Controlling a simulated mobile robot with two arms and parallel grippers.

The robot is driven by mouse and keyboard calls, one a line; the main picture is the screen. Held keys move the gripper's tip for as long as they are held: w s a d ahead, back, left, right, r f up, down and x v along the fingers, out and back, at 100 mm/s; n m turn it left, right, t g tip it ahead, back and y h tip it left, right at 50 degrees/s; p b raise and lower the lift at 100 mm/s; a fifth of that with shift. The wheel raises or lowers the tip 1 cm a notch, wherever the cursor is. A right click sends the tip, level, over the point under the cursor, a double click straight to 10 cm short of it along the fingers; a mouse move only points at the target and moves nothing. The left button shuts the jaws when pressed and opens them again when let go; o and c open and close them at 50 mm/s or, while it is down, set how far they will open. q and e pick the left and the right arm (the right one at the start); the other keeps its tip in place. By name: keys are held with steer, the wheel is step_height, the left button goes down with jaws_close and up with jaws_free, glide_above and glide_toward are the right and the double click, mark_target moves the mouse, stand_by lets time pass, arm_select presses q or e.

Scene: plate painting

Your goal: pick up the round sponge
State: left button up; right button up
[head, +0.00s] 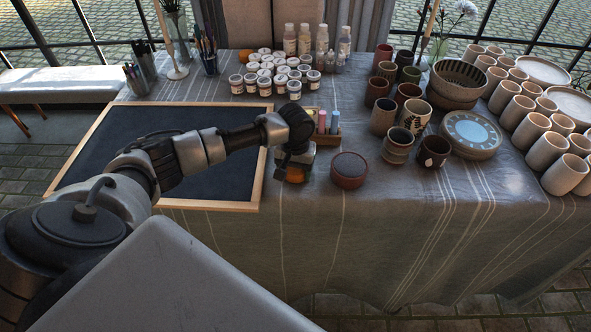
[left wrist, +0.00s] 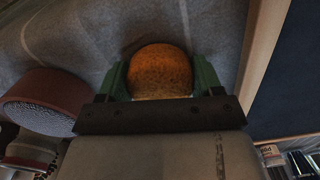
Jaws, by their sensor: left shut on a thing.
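The round sponge (head: 295,175) is orange-brown and sits low near the table's front edge in the head view. My left gripper (head: 294,161) points down over it and hides much of it. In the left wrist view the sponge (left wrist: 160,72) lies between the two green fingers of the left gripper (left wrist: 160,68), which are shut on its sides. The grey cloth shows right behind it. I cannot tell whether the sponge touches the table. My right gripper is not in view.
A round reddish-brown pot (head: 349,172) with a dark top stands just right of the sponge. A wood-framed dark board (head: 256,190) lies to the left. A small holder with coloured sticks (head: 328,138) is behind. Cups (head: 397,148) and paint jars (head: 265,87) stand farther back.

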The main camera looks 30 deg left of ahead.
arm_select(q)
steer(key=shift+r, duration=0.1)
steer(key=shift+r, duration=0.55)
step_height(320, 180, up, 2)
steer(key=shift+r, duration=0.25)
steer(key=w+d+r, duration=0.2)
steer(key=d, duration=0.1)
steer(key=w+d+r, duration=0.2)
steer(key=d+r, duration=0.1)
steer(key=w+d+r, duration=0.2)
steer(key=w+d, duration=0.1)
steer(key=shift+d+r, duration=0.15)
steer(key=shift+d, duration=0.1)
